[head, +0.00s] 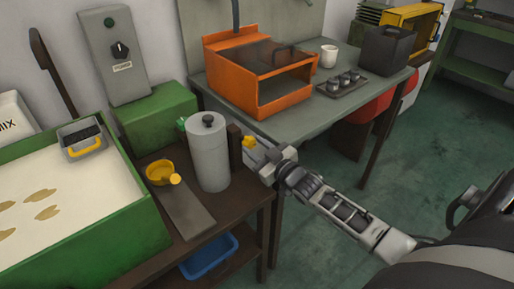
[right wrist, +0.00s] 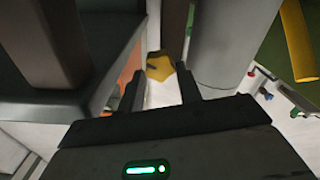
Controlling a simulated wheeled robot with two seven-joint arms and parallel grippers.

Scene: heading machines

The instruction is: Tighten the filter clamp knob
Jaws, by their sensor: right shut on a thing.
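The filter is a grey upright cylinder (head: 209,155) with a black cap knob on top, standing on the brown bench. The yellow clamp knob (head: 249,141) is beside its right side, next to a dark brown upright post (head: 235,147). My right gripper (head: 262,157) reaches in from the right and is at the yellow knob. In the right wrist view, the knob (right wrist: 160,66) lies between the tips of the fingers (right wrist: 159,84), which are shut on it. The clamp's screw is hidden. My left gripper is not in view.
A green-edged sand tray (head: 90,250) stands at the left. An orange open box (head: 284,105) is on the table behind. Open floor (head: 440,150) lies to the right.

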